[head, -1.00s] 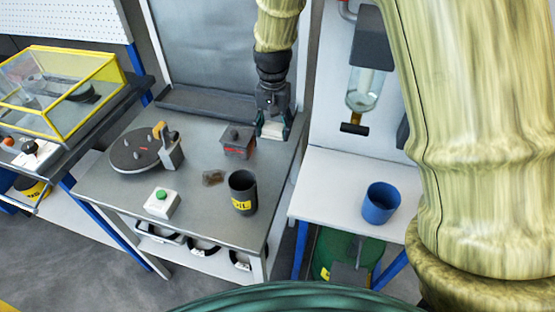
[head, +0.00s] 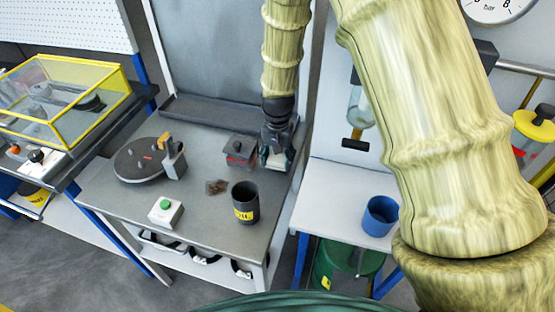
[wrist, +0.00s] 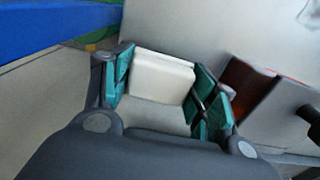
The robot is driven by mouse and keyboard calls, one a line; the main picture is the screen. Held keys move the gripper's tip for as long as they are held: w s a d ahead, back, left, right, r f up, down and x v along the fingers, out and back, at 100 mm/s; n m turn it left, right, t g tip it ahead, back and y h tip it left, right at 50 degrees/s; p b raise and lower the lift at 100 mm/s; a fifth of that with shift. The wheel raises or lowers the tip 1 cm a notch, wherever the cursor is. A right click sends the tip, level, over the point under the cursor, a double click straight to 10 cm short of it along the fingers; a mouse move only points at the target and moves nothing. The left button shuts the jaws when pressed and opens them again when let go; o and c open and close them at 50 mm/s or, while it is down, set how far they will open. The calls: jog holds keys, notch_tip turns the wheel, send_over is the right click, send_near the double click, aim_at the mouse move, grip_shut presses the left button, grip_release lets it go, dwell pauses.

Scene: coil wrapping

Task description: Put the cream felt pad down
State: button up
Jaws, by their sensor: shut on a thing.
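The cream felt pad (wrist: 160,78) is a pale block between the two green fingers of my gripper (wrist: 160,92) in the wrist view. In the head view my gripper (head: 276,158) points down at the right rear part of the grey table (head: 215,200), and a sliver of the pad (head: 275,162) shows between its fingers. The gripper is shut on the pad. I cannot tell whether the pad touches the tabletop.
A dark lidded box (head: 240,153) stands close left of my gripper. A black cup (head: 245,203), a small brown piece (head: 216,186), a green-button box (head: 166,211) and a turntable (head: 140,163) share the table. A blue cup (head: 380,216) stands on the white bench at right.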

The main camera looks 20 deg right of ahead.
aim_at(277, 158)
jog(key=shift+f, duration=0.5)
jog(key=shift+f, duration=0.1)
jog(key=o, duration=1.1)
jog(key=shift+r+b, duration=1.4)
jog(key=shift+r, duration=4.75)
jog(key=shift+f, duration=0.15)
jog(key=shift+f+p, duration=1.4)
jog(key=shift+f, duration=4.55)
